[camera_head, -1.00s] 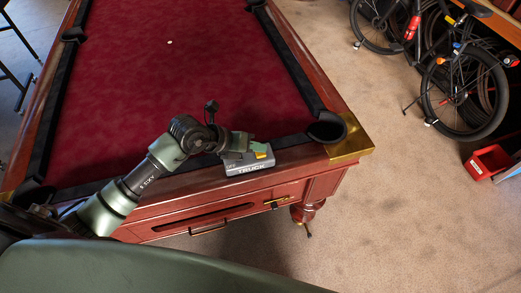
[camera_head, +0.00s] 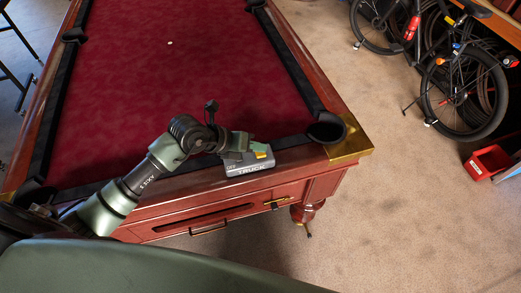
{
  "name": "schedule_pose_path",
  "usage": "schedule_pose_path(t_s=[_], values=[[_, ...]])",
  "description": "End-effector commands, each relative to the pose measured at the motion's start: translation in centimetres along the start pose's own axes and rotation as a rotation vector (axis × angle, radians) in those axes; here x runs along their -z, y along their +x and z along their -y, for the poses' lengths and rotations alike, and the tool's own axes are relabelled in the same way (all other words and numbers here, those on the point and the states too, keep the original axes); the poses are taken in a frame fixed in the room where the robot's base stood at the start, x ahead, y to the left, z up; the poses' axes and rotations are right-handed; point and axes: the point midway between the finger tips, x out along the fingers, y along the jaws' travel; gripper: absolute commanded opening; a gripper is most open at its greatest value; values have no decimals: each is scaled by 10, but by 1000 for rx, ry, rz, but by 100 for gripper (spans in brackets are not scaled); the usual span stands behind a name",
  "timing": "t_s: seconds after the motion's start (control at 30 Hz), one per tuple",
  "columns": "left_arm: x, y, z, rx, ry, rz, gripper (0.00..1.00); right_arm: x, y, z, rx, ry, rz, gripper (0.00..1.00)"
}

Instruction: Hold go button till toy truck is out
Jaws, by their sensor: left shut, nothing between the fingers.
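A grey control box (camera_head: 248,169) lettered "TRUCK" on its front, with "OFF" at its left, sits on the near rail of the pool table (camera_head: 190,75). A yellow part shows at the top right of the box. My left gripper (camera_head: 259,147) is shut with nothing in it, at the top of the box beside the yellow part. Its fingertips and the button under them are too small and covered to tell whether they touch. No toy truck shows in the view. My right gripper is not in view.
A corner pocket (camera_head: 326,132) lies right of the box. Bicycles (camera_head: 465,85) stand at the upper right, with a red bin (camera_head: 490,160) below them. The carpet (camera_head: 400,220) to the right of the table is clear. A small white spot (camera_head: 170,43) shows on the red cloth.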

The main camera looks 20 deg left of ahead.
Motion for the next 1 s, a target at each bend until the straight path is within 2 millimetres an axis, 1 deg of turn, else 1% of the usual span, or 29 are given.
schedule_pose_path(t_s=[0.03,0.13,0.57,0.67,1.0], values=[[-3,-4,3,0,1,0,0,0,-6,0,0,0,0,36],[-6,-8,6,0,1,0,0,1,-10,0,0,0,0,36],[-8,-10,7,0,1,1,0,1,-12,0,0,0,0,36],[-11,-15,11,0,1,1,0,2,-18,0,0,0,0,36],[-29,-39,28,0,2,2,0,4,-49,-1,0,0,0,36]])
